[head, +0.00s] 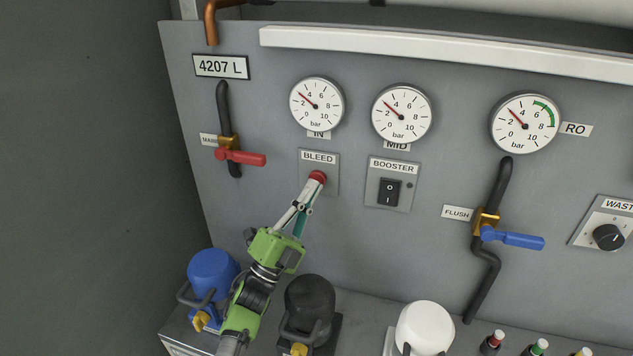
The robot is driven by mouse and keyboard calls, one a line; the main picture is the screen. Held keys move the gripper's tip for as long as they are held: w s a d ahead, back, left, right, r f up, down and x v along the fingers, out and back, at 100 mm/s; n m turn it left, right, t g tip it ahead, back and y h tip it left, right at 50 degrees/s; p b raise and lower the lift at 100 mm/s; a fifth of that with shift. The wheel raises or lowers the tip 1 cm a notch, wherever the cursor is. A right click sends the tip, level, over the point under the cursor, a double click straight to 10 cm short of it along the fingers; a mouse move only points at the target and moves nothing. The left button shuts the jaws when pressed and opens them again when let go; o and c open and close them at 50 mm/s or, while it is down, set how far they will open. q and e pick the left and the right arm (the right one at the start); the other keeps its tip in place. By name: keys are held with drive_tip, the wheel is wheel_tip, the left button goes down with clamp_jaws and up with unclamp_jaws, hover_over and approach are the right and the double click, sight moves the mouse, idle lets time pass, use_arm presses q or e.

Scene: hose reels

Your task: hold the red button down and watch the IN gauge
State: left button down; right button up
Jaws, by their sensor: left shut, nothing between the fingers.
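The red button (318,176) sits on the BLEED plate (319,158) in the head view. My left gripper (311,188) is shut and empty, and its fingertips meet the lower edge of the button in the picture. I cannot tell whether the button is pressed in. The IN gauge (316,104) is above the plate, and its red needle points up and left, between 2 and 4 bar. The IN label is partly covered by the gauge. My right gripper is not in view.
The MID gauge (401,115) and RO gauge (525,124) are to the right. The BOOSTER switch (390,192) is beside the BLEED plate. A red valve handle (242,158) is at the left, a blue one (513,237) at the right. Blue, black and white housings stand below.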

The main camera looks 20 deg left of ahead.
use_arm(q)
drive_tip(key=shift+w, duration=0.25)
drive_tip(key=shift+w+b, duration=0.5)
drive_tip(key=shift+b, duration=0.05)
idle(0.6)
idle(2.8)
drive_tip(key=shift+s+p, duration=0.4)
drive_tip(key=shift+s, duration=0.55)
drive_tip(key=shift+s, duration=0.1)
drive_tip(key=s+p, duration=0.2)
drive_tip(key=s, duration=0.2)
drive_tip(key=shift+s+a, duration=0.1)
drive_tip(key=shift+s, duration=0.3)
drive_tip(key=shift+f, duration=0.1)
